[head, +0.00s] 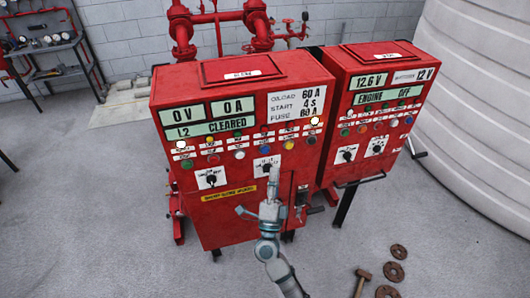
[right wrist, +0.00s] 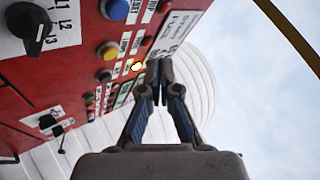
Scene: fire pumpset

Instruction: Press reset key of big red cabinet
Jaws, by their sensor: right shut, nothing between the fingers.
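The big red cabinet (head: 228,222) stands in the middle of the head view. Its front has displays reading 0V, 0A and L2 CLEARED, rows of coloured buttons and lamps, and two black rotary switches. The button labels are too small to read surely, so I cannot tell which is the reset key. My right gripper (head: 274,172) is shut and empty, in front of the panel near the right rotary switch (head: 265,168). In the right wrist view its fingertips (right wrist: 153,75) are together beside the button rows; a blue button (right wrist: 115,9) and an orange button (right wrist: 107,50) show. Contact is unclear.
A second red cabinet (head: 352,108) stands close on the right, with a large white ribbed tank (head: 470,120) beyond. Red pipes (head: 220,30) rise behind. A hammer (head: 362,279) and rusty discs (head: 393,271) lie on the floor at lower right. Floor at left front is clear.

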